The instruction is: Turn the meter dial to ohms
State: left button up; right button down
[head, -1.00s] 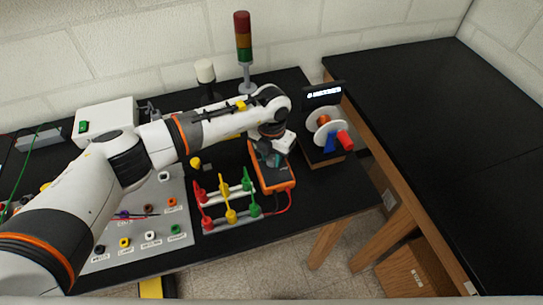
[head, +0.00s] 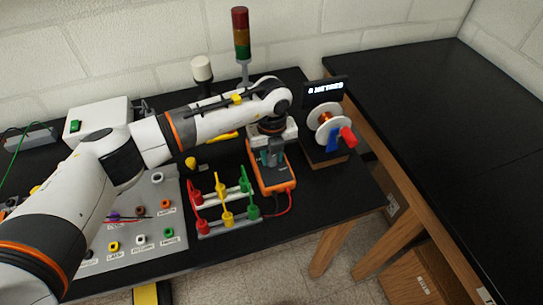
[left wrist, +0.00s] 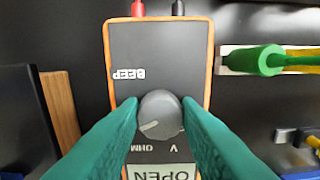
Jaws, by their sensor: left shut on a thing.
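The orange-edged meter (head: 280,181) lies on the black bench in the head view, under my left gripper (head: 270,157). In the left wrist view the grey meter face (left wrist: 160,60) shows upside-down BEEP and OHM labels, a V label and a display (left wrist: 162,173) reading OPEN. My left gripper (left wrist: 160,118) is shut on the round grey dial (left wrist: 161,112), with a teal finger on each side. The dial's white mark points to the lower left, toward the OHM label. My right gripper is not in view.
A reel device (head: 329,125) with a lit display stands to the right. A socket panel (head: 148,220) lies to the left. The right-hand bench (head: 450,130) is bare.

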aim_at(272, 159)
pick_arm(q)
jog(key=shift+n, duration=0.6)
jog(key=o, duration=1)
jog(key=shift+r+b, duration=0.5)
jog(key=shift+r, duration=0.1)
notch_tip(272, 159, up, 11)
jog(key=b, duration=0.3)
jog(key=shift+f, duration=0.1)
